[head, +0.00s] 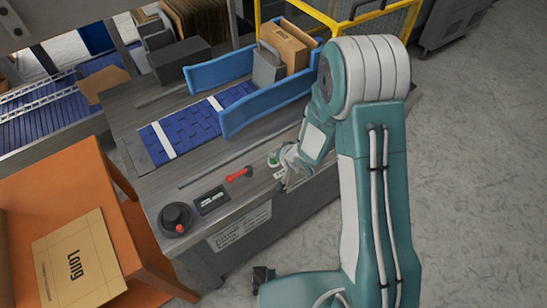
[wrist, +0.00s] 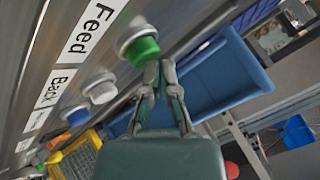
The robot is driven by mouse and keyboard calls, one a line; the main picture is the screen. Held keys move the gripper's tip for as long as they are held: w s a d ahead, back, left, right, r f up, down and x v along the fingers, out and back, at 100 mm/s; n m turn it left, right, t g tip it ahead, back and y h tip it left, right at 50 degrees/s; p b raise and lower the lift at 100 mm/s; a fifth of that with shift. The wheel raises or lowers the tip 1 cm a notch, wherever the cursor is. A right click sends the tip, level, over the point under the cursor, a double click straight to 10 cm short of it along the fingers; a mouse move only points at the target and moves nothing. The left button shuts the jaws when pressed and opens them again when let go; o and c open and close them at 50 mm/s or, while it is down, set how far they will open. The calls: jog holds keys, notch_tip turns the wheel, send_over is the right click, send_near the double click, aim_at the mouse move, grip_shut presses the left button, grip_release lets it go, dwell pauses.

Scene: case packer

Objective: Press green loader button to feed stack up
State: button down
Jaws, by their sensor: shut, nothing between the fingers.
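The green button (wrist: 140,48) sits in a pale collar next to the "Feed" label (wrist: 92,28) in the wrist view. It also shows as a small green spot in the head view (head: 273,159). My gripper (wrist: 162,68) is shut and empty, with its fingertips right beside the green button's edge. I cannot tell whether they touch it. In the head view my gripper (head: 284,163) is low over the front of the machine table, at the button. Upright brown cardboard (head: 285,45) stands behind a grey block (head: 268,66) between the blue rails.
A white button (wrist: 100,89) by the "Back" label and a blue button (wrist: 78,115) line the same panel. A red-handled lever (head: 239,174) and a black knob (head: 176,218) are left of my gripper. A yellow guard frame (head: 345,22) stands behind.

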jog(key=shift+f, duration=0.3)
jog(key=shift+r, duration=0.15)
dwell(0.5)
jog(key=shift+r, duration=0.75)
jog(key=shift+r, duration=2.5)
